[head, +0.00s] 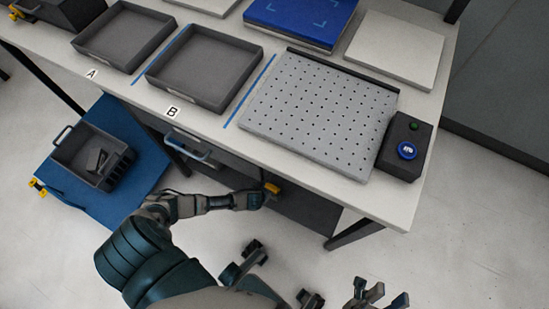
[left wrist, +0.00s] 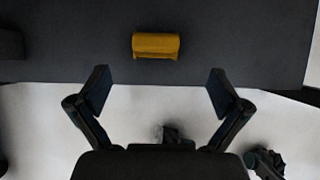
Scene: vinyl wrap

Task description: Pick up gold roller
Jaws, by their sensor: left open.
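The gold roller (head: 271,188) lies on a dark surface (head: 315,212) below the front edge of the workbench. In the left wrist view, the gold roller (left wrist: 156,46) is a short yellow block lying crosswise, beyond and between my fingertips. My left gripper (left wrist: 160,90) is open, with nothing between its fingers and a gap to the roller. In the head view, my left gripper (head: 256,199) is just left of the roller, its fingers hard to make out. My right gripper (head: 382,292) is open and empty at the bottom right, away from the roller.
The workbench (head: 225,128) holds trays marked A (head: 90,40) and B (head: 190,72), a perforated plate (head: 310,112) and a button box (head: 405,150). Floor at right is clear.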

